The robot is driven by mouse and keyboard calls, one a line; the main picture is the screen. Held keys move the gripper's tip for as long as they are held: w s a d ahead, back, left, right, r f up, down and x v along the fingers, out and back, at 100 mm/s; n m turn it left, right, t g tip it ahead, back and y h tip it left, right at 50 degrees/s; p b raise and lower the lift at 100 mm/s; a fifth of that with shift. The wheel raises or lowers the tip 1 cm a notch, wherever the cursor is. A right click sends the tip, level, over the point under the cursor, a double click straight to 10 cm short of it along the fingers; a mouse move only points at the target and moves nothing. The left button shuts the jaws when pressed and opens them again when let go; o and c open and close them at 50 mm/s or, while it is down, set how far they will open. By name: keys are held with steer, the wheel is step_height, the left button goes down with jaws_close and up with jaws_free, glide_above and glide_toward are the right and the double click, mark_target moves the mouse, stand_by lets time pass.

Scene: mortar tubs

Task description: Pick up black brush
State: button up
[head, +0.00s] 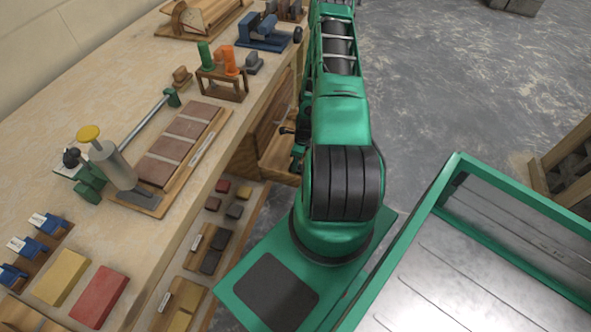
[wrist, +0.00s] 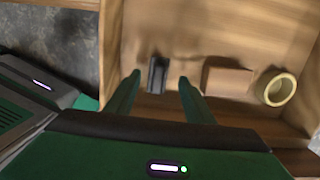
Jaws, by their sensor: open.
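A small black object that looks like the black brush (wrist: 158,72) lies in an open wooden drawer or box in the wrist view. My gripper (wrist: 159,80) is open and empty, with its two green fingers pointing toward the drawer. In the picture the black brush shows between the fingertips. I cannot tell how far the tips are above it. In the head view the brush is not visible, and my green arm hides most of the drawer area.
The wooden drawer (wrist: 225,22) also holds a brown block (wrist: 228,80) and a beige tape roll (wrist: 277,88) to the right. The drawer walls stand close around. In the head view a workbench (head: 120,75) with tools is left, and a green-rimmed metal tub (head: 450,270) is right.

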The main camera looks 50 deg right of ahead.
steer(key=shift+w+a+f, duration=0.1)
steer(key=shift+a+f, duration=0.1)
steer(key=shift+f, duration=1.5)
jaws_close()
steer(key=shift+r, duration=0.15)
step_height(320, 180, up, 10)
steer(key=shift+f, duration=0.1)
